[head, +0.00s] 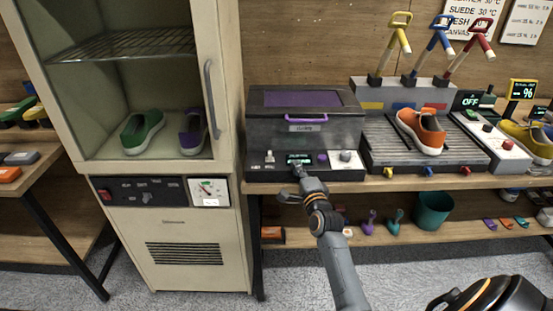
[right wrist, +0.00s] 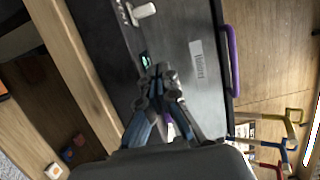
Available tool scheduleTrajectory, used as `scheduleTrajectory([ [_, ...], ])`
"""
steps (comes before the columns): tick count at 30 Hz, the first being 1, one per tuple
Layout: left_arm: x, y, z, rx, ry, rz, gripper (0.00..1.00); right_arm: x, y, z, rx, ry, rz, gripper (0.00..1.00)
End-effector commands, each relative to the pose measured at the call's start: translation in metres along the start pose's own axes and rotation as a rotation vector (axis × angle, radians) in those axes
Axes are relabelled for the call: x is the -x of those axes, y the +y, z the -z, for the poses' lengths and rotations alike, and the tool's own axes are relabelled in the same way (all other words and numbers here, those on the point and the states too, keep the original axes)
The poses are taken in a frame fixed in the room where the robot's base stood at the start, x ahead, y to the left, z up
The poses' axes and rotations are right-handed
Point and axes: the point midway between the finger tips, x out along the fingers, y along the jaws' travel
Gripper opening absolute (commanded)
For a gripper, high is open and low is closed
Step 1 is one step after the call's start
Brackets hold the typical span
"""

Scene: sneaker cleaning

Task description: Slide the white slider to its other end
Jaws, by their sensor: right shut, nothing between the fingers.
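The dark grey machine (head: 262,132) with a purple window and purple handle stands on the bench. A small white slider (head: 270,157) sits at the left of its front panel, left of the lit display (head: 300,158). In the right wrist view the white slider (right wrist: 146,10) shows near the top edge, beside a slot. My right gripper (head: 299,173) is shut and empty in front of the display, to the right of the slider and apart from it. In the right wrist view its fingertips (right wrist: 159,75) are close to the display. My left gripper is not in view.
A purple button (head: 322,157) and a white knob (head: 346,156) are right of the display. A sneaker rack (head: 378,160) stands to the right, and a beige cabinet (head: 226,100) close on the left. The bench edge (head: 400,184) runs in front.

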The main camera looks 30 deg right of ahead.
Motion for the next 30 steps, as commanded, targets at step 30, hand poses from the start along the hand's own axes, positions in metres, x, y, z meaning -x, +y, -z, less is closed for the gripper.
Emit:
scheduleTrajectory([
  [30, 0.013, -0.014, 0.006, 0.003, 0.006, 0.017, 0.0, -0.06, 0.0, -0.045, -0.002, -0.001, -0.001, 0.0],
])
